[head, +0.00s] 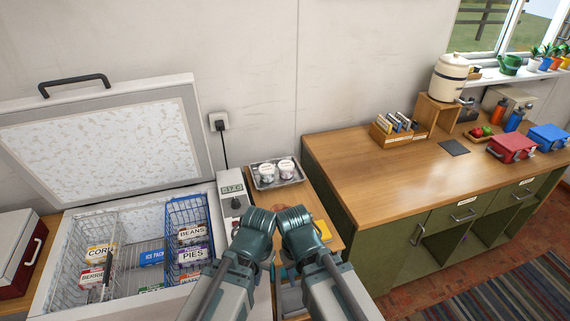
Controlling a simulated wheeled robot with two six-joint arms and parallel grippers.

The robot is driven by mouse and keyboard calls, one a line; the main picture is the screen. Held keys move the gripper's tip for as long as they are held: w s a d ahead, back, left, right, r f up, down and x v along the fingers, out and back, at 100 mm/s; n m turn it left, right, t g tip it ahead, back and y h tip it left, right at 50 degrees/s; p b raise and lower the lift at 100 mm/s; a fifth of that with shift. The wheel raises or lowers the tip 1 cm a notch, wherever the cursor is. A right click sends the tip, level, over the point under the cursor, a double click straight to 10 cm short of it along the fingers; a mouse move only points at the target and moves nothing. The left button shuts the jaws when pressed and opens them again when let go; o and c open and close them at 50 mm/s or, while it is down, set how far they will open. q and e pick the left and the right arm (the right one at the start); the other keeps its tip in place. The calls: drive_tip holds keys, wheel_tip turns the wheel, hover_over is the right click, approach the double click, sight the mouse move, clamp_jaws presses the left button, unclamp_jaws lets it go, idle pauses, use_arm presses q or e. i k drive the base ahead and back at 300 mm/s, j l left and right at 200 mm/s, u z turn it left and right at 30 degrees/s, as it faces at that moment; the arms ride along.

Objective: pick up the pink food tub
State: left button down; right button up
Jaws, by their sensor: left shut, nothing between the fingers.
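I cannot make out a clearly pink tub. Labelled tubs lie in the open chest freezer (53,292) at lower left. The BERRIES tub (92,277), with a reddish label, is in the left wire basket beside the CORN tub (99,252). The BEANS tub (191,234) and PIES tub (193,253) are in the blue basket (172,213). My left gripper (264,221) is shut and empty, right of the freezer and apart from the tubs. My right arm's end (296,219) is close beside it; its jaws cannot be made out.
The freezer lid (100,145) stands raised at the back left. A metal tray (277,176) with two white-lidded containers sits behind my arms. A wooden counter (370,170) with a red box (511,148) and a blue box (548,137) fills the right.

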sight(286, 167)
drive_tip(key=i+z, duration=0.2)
drive_tip(key=z, duration=0.2)
drive_tip(key=i+z, duration=0.15)
drive_tip(key=z, duration=0.2)
drive_tip(key=i+j+z, duration=0.15)
drive_tip(key=z, duration=0.25)
